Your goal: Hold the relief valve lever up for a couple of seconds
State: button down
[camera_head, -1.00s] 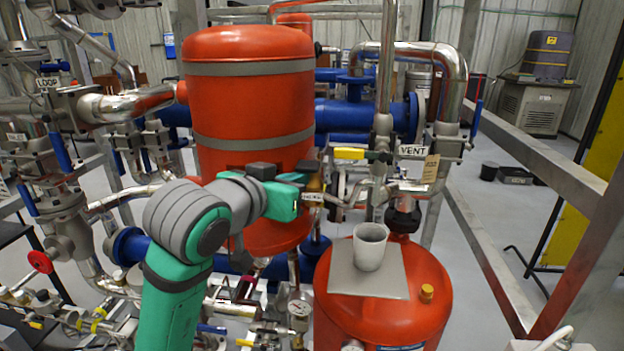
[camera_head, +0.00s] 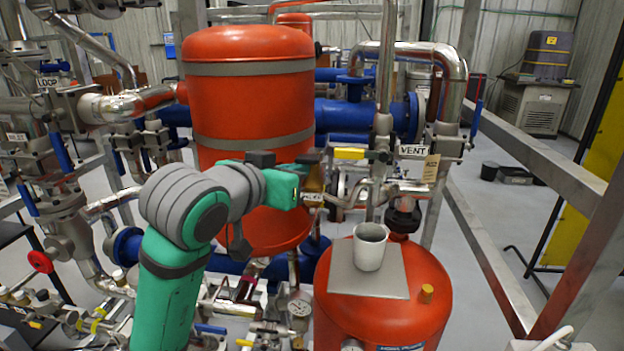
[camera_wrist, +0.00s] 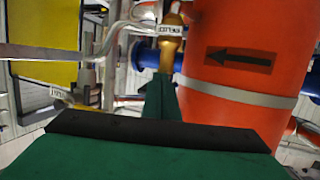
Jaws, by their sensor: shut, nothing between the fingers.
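The brass relief valve (camera_head: 313,184), with a small white label, stands beside the big red tank in the head view. It also shows in the wrist view (camera_wrist: 168,46), where the label reads upside down. My gripper (camera_head: 304,170) is shut and reaches from the left to the valve's upper part. In the wrist view the shut fingers (camera_wrist: 160,85) point at the lower end of the brass body. I cannot make out the valve's lever clearly; the gripper may hide it. I cannot tell whether the fingers touch it.
The red tank (camera_head: 250,110) stands close behind my gripper. To the right are a yellow handle (camera_head: 349,153), a VENT label (camera_head: 412,151) and steel piping. Below right, a white cup (camera_head: 369,246) stands on a grey plate (camera_head: 350,280) atop a lower red tank (camera_head: 425,310).

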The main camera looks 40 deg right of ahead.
jog(key=shift+r, duration=1.2)
jog(key=shift+f, duration=0.1)
dwell(1.0)
jog(key=shift+s+a+f, duration=0.1)
jog(key=shift+f, duration=2.85)
jog(key=s+a, duration=0.5)
jog(key=a, duration=0.2)
jog(key=shift+s, duration=0.4)
jog(key=shift+d, duration=0.1)
